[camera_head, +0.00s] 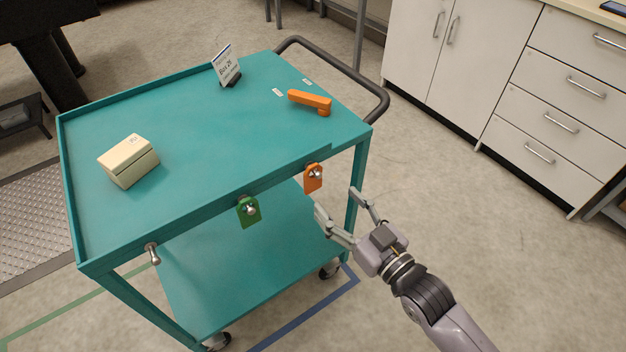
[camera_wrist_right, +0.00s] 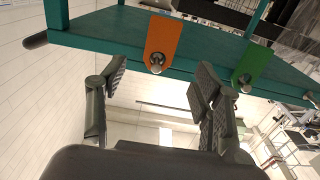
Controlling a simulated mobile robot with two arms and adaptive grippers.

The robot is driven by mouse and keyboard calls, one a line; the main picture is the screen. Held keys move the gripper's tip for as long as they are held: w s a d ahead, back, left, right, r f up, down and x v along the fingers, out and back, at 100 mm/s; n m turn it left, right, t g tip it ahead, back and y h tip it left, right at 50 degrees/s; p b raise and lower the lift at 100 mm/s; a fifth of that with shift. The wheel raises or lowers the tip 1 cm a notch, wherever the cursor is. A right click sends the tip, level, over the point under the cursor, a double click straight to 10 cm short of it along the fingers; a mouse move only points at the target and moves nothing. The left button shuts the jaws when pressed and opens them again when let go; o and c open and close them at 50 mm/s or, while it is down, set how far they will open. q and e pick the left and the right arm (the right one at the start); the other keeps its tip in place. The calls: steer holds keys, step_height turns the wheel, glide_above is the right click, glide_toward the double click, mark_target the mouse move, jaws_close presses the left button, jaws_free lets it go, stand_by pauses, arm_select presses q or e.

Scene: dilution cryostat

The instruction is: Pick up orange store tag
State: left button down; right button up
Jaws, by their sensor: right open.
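The orange store tag (camera_head: 313,180) hangs on a silver peg on the front edge of the teal cart, near its right corner. In the right wrist view the orange tag (camera_wrist_right: 162,40) is ahead of the fingers, in the upper middle. My right gripper (camera_head: 337,208) is open and empty, just below and to the right of the tag, apart from it. Its two fingers also show in the right wrist view (camera_wrist_right: 160,85), spread wide with the tag beyond the gap between them. My left gripper is not in view.
A green tag (camera_head: 249,212) hangs on a peg left of the orange one, and a bare peg (camera_head: 153,254) is farther left. The teal cart (camera_head: 200,130) carries a cream box (camera_head: 129,161), an orange handle (camera_head: 310,101) and a sign (camera_head: 226,66). White cabinets (camera_head: 480,60) stand behind.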

mark_target(314, 178)
steer(key=x, duration=0.7)
steer(key=shift+w+a+b, duration=0.25)
steer(key=shift+w+b, duration=0.05)
steer(key=shift+w+a, duration=0.1)
steer(key=c, duration=0.4)
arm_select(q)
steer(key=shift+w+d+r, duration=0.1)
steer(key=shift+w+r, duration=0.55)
arm_select(e)
steer(key=c, duration=0.5)
